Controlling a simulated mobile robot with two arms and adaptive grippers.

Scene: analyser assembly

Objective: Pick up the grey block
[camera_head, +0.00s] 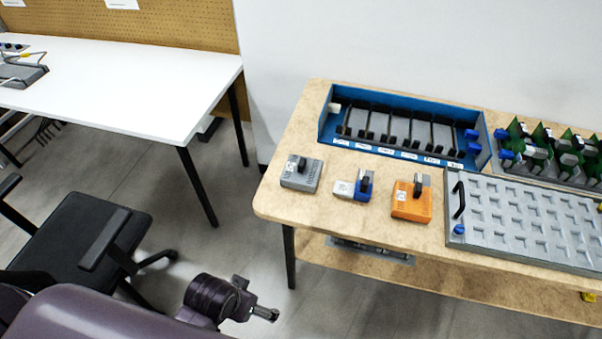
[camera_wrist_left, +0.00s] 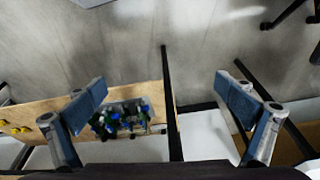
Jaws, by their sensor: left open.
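The grey block (camera_head: 300,175), with a black upright piece on top, stands near the left end of the wooden table (camera_head: 285,204). My left gripper (camera_head: 264,313) is in front of the table and to the lower left of the block, well apart from it. In the left wrist view the left gripper (camera_wrist_left: 163,98) has its two fingers wide apart with nothing between them in grasp. I cannot make out the grey block in that view. My right gripper is not in view.
A blue-grey block (camera_head: 354,187) and an orange block (camera_head: 411,200) stand right of the grey one. Behind is a blue rack (camera_head: 325,121); further right is a grey tray (camera_head: 520,222). A black chair (camera_head: 70,235) and a white table (camera_head: 120,75) are at left.

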